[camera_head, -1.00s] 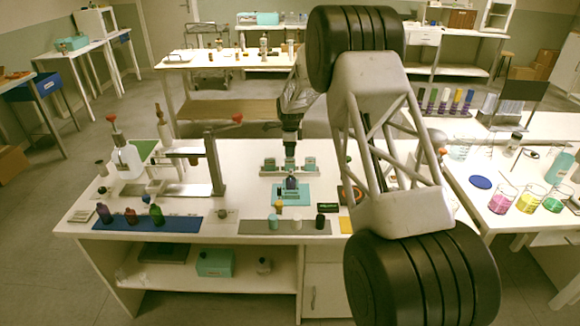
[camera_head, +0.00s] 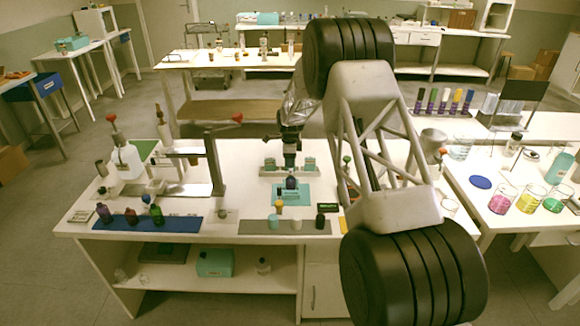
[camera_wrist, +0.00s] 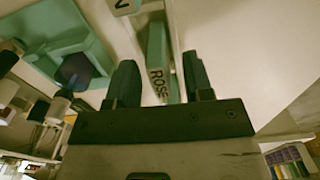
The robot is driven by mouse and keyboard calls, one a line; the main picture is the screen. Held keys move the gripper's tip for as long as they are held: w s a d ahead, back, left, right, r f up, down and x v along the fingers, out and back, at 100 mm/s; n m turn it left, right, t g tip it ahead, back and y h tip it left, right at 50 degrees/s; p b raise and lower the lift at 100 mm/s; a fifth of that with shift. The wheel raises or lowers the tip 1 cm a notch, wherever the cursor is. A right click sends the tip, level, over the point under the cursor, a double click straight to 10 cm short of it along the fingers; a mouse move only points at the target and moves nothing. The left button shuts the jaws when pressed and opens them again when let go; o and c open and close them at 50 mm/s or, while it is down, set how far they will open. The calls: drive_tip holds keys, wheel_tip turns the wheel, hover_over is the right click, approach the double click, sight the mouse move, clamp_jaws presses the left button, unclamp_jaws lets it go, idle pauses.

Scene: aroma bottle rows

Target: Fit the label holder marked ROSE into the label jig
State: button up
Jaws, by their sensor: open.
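The teal label holder marked ROSE (camera_wrist: 157,58) stands in the wrist view between the two fingers of my gripper (camera_wrist: 158,66). The fingers are apart, with a visible gap to the holder on each side. In the head view my gripper (camera_head: 290,162) is over the white rack at the bench's middle, and the ROSE marking cannot be read there. A teal fixture, which looks like the label jig (camera_head: 303,189), lies in front of the rack with a dark blue bottle (camera_head: 291,183) on it. The fixture also shows at left in the wrist view (camera_wrist: 42,24).
Other teal label holders (camera_head: 310,164) stand in the white rack (camera_head: 268,173). A metal post stand (camera_head: 215,165) rises left of the rack.

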idle(0.3)
clamp_jaws()
drive_tip(key=shift+r, duration=0.15)
drive_tip(key=shift+r, duration=4.9)
